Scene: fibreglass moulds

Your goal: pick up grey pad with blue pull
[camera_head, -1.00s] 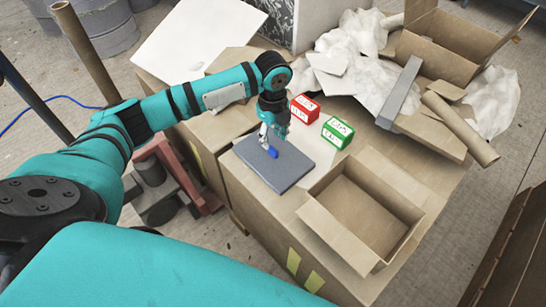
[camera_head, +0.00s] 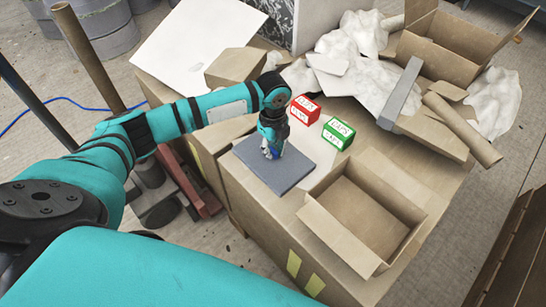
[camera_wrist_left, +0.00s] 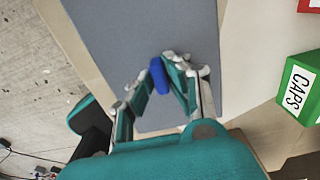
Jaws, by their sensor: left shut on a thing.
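The grey pad (camera_head: 285,172) lies flat on the cardboard-coloured worktop near its left edge. It also fills the upper middle of the left wrist view (camera_wrist_left: 150,35). Its blue pull (camera_wrist_left: 159,76) stands between the fingers of my left gripper (camera_wrist_left: 163,80). In the head view my left gripper (camera_head: 271,152) is over the pad, shut on the blue pull, which is mostly hidden by the fingers. The pad appears to rest on the worktop. My right gripper is not in view.
A red box (camera_head: 304,109) and a green box (camera_head: 338,133) labelled CAPS stand behind and right of the pad. An open empty carton (camera_head: 318,222) is at front right. Crumpled white sheeting (camera_head: 355,35), a grey bar (camera_head: 400,92) and a cardboard tube (camera_head: 462,130) lie farther back.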

